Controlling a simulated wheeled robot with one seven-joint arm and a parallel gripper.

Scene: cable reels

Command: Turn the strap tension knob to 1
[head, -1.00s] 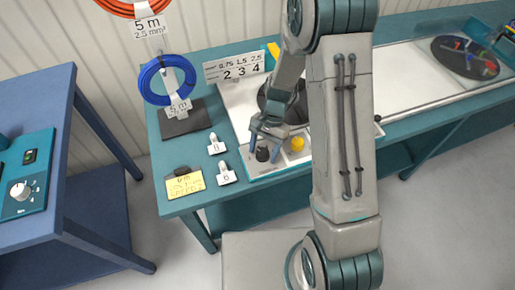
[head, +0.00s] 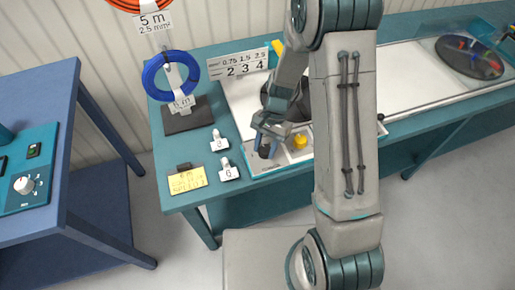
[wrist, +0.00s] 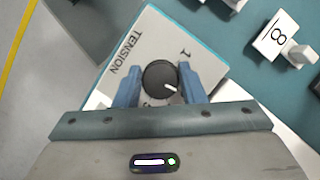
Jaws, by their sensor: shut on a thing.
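The strap tension knob (wrist: 158,76) is round and black with a white pointer line. It sits on a pale panel (wrist: 150,35) marked TENSION, with a 1 at its upper right in the wrist view. The pointer aims to the lower right, away from the 1. Another mark below the knob is mostly hidden. My gripper (wrist: 170,80) has its two blue fingers on either side of the knob and is shut on it. In the head view my gripper (head: 268,143) is over the panel's front left corner, and the knob (head: 264,151) is partly covered.
A yellow button (head: 300,141) is just right of the knob. A dial (head: 24,185) is on the separate blue table.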

